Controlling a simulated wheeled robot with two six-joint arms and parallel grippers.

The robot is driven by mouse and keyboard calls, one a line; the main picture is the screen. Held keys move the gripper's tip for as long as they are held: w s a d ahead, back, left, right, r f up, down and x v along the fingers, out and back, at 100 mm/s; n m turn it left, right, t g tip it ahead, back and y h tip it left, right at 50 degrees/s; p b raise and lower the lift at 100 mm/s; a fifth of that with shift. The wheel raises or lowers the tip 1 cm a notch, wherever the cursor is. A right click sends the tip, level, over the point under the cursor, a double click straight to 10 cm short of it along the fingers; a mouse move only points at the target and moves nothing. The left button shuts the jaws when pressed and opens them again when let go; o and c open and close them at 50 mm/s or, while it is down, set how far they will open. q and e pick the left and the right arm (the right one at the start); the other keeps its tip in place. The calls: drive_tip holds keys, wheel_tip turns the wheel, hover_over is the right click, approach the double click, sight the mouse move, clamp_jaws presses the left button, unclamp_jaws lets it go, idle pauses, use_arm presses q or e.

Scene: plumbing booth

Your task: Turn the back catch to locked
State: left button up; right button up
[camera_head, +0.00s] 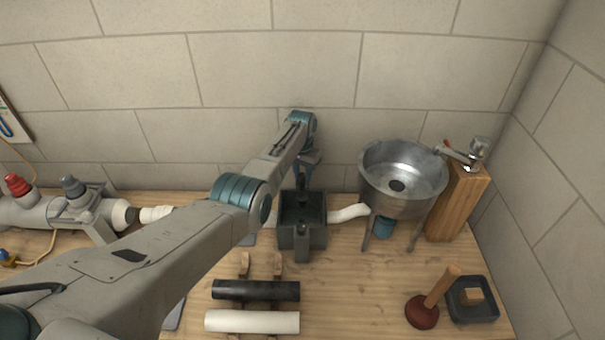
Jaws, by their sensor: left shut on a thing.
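A dark grey box-like fitting (287,232) stands on the wooden bench against the back wall, with an upright dark catch (302,243) on its front side. My left arm reaches in from the left, and its wrist bends down behind the fitting. My left gripper (304,184) points down at the fitting's back side and is shut on the back catch there. The back catch is mostly hidden by the gripper, so its turn angle cannot be told. My right gripper is not in view.
A white pipe (348,213) runs from the fitting towards a steel basin (403,180). A wooden block with a tap (458,200) stands right of it. Black and white tubes (252,321) lie on racks in front. A plunger (424,311) and a dark tray (472,315) sit front right.

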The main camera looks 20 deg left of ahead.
sight(302, 175)
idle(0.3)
use_arm(q)
drive_tip(key=o, duration=1)
wheel_tip(302, 175, up, 11)
drive_tip(key=b, duration=0.1)
drive_tip(key=shift+b, duration=0.4)
drive_tip(key=shift+a+f, duration=0.15)
